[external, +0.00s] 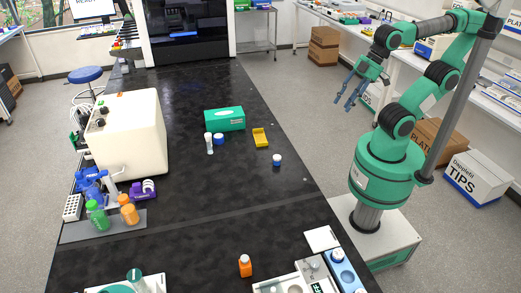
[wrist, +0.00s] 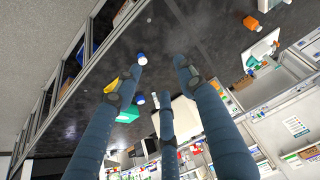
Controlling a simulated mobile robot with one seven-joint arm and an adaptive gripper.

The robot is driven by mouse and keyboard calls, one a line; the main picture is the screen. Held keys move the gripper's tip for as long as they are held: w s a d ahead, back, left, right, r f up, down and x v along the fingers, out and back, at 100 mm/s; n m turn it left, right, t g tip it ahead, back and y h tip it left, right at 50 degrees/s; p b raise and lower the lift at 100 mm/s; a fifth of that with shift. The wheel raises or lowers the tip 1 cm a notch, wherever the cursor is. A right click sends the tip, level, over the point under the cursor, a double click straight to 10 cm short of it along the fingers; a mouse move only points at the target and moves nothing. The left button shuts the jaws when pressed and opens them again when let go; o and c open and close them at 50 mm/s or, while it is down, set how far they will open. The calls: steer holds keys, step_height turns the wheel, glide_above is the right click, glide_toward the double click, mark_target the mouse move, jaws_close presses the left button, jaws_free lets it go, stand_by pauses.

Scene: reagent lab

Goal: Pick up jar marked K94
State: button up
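No label can be read as K94 in either view. A second blue-lidded jar (external: 219,139) and a slim white container (external: 209,144) stand by the green box. An orange bottle (external: 245,266) stands at the bench's near end. My gripper (external: 348,99) is open and empty, raised over the aisle right of the bench. Its spread blue fingers (wrist: 158,75) fill much of the wrist view.
A green box (external: 224,119) and a yellow holder (external: 260,138) stand near the jars. A large cream machine (external: 130,135) occupies the bench's left side. White trays and equipment (external: 322,239) crowd the near right corner.

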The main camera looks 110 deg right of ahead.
steer(key=o, duration=0.3)
steer(key=shift+o, duration=0.2)
steer(key=w+d+f+g+p, duration=0.1)
steer(key=w+d+f+p, duration=0.15)
steer(key=w, duration=0.45)
steer(key=w+d+f+g+p, duration=0.1)
steer(key=w+d+f+g, duration=0.15)
steer(key=w, duration=0.45)
steer(key=w+d+f+p, duration=0.1)
steer(key=w+d+f, duration=0.2)
steer(key=f, duration=0.2)
steer(key=w+d+f+g+p, duration=0.1)
steer(key=w+d+f, duration=0.1)
steer(key=f, duration=0.4)
steer(key=w+d+f+g+p, duration=0.1)
steer(key=w+d+f+p, duration=0.1)
steer(key=w+d+f, duration=0.1)
step_height(320, 180, down, 3)
steer(key=shift+w+d+r+m, duration=0.15)
steer(key=shift+w+d+m, duration=0.15)
steer(key=shift+w+m, duration=0.15)
